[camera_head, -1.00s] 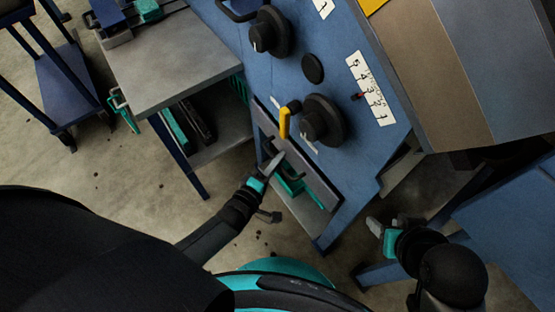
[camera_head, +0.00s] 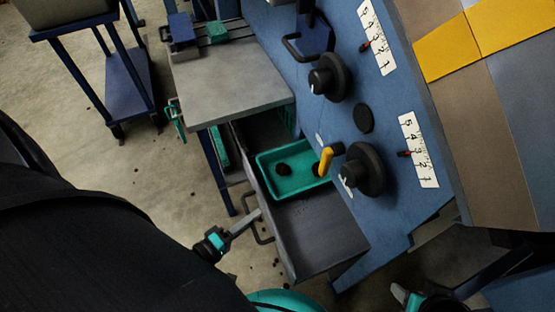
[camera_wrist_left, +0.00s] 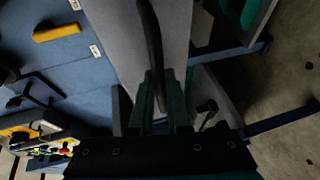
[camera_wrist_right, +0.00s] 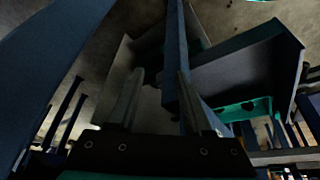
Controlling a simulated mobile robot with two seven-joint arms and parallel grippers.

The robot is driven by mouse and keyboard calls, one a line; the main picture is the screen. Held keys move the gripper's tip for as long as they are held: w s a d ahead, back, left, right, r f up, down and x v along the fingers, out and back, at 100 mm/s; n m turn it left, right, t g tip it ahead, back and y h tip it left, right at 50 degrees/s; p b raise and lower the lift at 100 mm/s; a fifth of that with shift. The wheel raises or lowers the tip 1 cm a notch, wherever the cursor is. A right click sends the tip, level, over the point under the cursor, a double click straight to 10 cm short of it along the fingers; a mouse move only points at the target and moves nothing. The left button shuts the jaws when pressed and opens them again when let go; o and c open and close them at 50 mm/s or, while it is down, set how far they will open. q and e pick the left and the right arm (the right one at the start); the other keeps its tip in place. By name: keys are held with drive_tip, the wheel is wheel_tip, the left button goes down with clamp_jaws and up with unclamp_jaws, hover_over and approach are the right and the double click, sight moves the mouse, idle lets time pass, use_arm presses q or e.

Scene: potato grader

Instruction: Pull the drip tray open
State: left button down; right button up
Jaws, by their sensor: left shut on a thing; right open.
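The drip tray (camera_head: 318,235) is a grey drawer standing out from the blue machine's side, open at the top. A teal bin (camera_head: 268,164) with dark lumps lies in its far part; the near part is bare. My left gripper (camera_head: 252,217) is shut on the dark bar handle (camera_head: 264,232) on the drawer front. In the left wrist view the handle (camera_wrist_left: 151,45) runs between the fingers (camera_wrist_left: 155,95), in front of the grey drawer front (camera_wrist_left: 112,30). My right gripper (camera_head: 402,296) is open at the bottom right, apart from the drawer; its spread fingers show in the right wrist view (camera_wrist_right: 158,100).
The blue machine (camera_head: 400,205) has black knobs, numbered scales and a yellow lever (camera_head: 325,160) above the drawer. A grey side table (camera_head: 232,85) stands beyond the drawer, and a blue cart (camera_head: 125,80) stands at the upper left. The floor left of the drawer is mostly clear.

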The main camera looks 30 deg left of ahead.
use_arm(q)
drive_tip(key=s+a, duration=0.5)
drive_tip(key=s, duration=0.1)
drive_tip(key=shift+s+b, duration=0.3)
drive_tip(key=shift+b, duration=0.1)
use_arm(e)
drive_tip(key=shift+s+r, duration=0.1)
drive_tip(key=shift+r, duration=0.85)
drive_tip(key=shift+s, duration=0.1)
use_arm(q)
drive_tip(key=c, duration=0.9)
unclamp_jaws()
use_arm(e)
drive_tip(key=shift+f, duration=0.1)
